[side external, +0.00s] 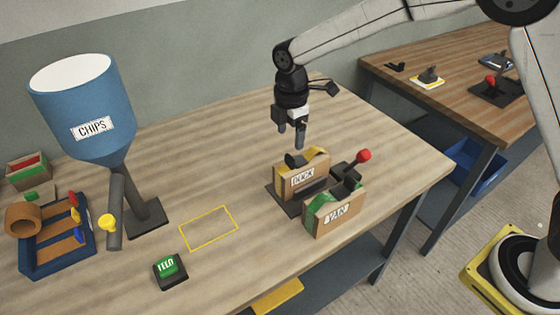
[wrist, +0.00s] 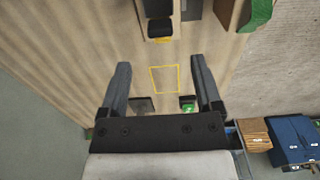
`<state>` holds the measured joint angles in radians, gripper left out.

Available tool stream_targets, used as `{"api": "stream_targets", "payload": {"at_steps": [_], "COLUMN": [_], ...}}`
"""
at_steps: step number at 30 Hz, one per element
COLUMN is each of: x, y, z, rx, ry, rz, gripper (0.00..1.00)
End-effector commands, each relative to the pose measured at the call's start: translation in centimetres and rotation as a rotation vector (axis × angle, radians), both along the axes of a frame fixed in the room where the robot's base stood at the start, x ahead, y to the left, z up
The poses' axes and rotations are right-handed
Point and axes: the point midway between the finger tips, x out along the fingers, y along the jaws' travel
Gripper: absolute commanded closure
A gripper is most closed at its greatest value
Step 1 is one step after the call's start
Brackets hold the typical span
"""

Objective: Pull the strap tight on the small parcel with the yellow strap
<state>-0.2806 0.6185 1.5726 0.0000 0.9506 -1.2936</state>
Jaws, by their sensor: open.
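The small brown parcel with the yellow strap (side external: 302,179) stands on a dark base plate in the side external view. It has a white label, and a dark piece sits on its top by the strap. The yellow strap also shows at the top of the wrist view (wrist: 161,40), beyond my fingers, with a dark piece beside it; the parcel is partly cut off there. My gripper (side external: 291,143) points down, open and empty, above the yellow-strap parcel and apart from it. Its two fingers spread wide in the wrist view (wrist: 160,65).
A green-strap parcel (side external: 335,214) labelled VAN stands close in front, with a red-knobbed lever (side external: 363,157) behind it. A blue CHIPS hopper (side external: 88,105), a green button (side external: 170,269) and a blue rack (side external: 56,245) stand left. The yellow outline (side external: 209,228) is empty.

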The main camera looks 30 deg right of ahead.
Motion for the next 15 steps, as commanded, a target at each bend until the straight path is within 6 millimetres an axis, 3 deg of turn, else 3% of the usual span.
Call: {"api": "stream_targets", "payload": {"at_steps": [8, 15], "x": [-0.1, -0.1], "y": [0.0, -0.1], "z": [-1.9, -4.9], "rx": [-0.001, -0.001], "ry": [0.002, 0.002], "rz": [-0.002, -0.003], "gripper": [0.18, 0.18]}}
